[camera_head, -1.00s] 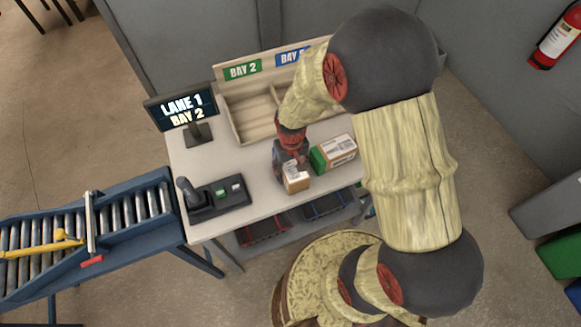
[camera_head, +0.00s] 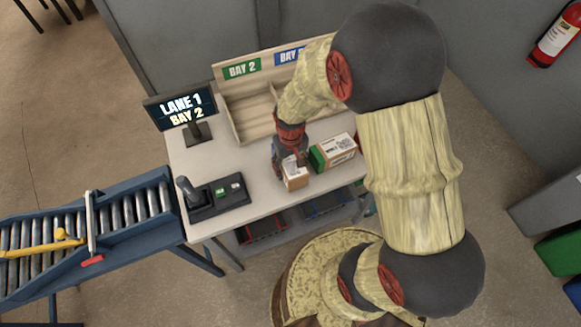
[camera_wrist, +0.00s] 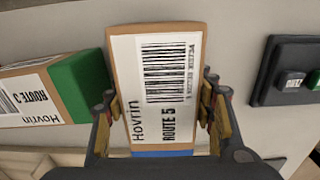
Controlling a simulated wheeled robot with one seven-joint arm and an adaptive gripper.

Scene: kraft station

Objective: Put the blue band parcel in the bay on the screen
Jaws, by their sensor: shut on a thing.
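The blue band parcel (camera_wrist: 165,90) is a small brown box with a white barcode label reading "Hovrin ROUTE 5"; a strip of blue shows at its lower end in the wrist view. My gripper (camera_wrist: 162,110) is shut on it, one finger on each side. In the head view the parcel (camera_head: 295,176) is at the table's front, under my gripper (camera_head: 290,165); I cannot tell whether it touches the table. The screen (camera_head: 181,106) reads "LANE 1 BAY 2". The bay with the green "BAY 2" sign (camera_head: 241,69) is the left compartment of the wooden rack (camera_head: 236,125) and looks empty.
A green band parcel (camera_head: 334,150) lies just right of the held parcel; it also shows in the wrist view (camera_wrist: 75,85). A button box with a lever (camera_head: 213,197) stands at the table's left front. A roller conveyor (camera_head: 120,215) is further left. My arm hides the rack's right part.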

